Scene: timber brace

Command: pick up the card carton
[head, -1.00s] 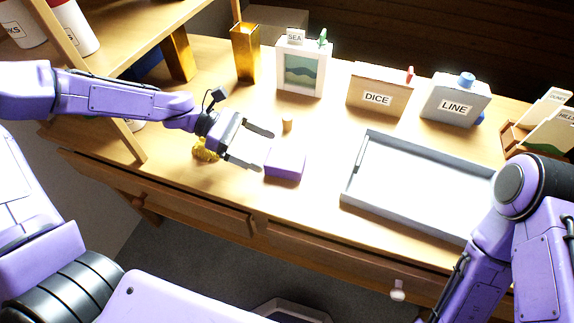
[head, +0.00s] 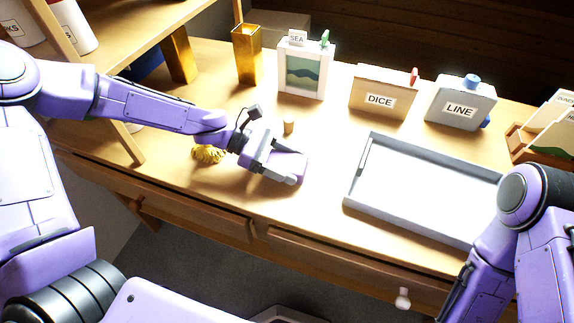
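A small plain purple box (head: 288,162) lies on the tabletop at the middle left. It shows no readable label, and it may be the card carton. My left gripper (head: 284,166) is down at the box. The gripper covers the box's left part. My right arm is at the right edge, and its gripper is not in view.
A grey tray (head: 352,202) lies right of the box. A small wooden peg (head: 288,127) stands just behind it. A yellow crumpled item (head: 207,154) lies to the left. SEA (head: 283,75), DICE (head: 362,98) and LINE (head: 437,105) boxes and a gold vase (head: 247,60) stand behind.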

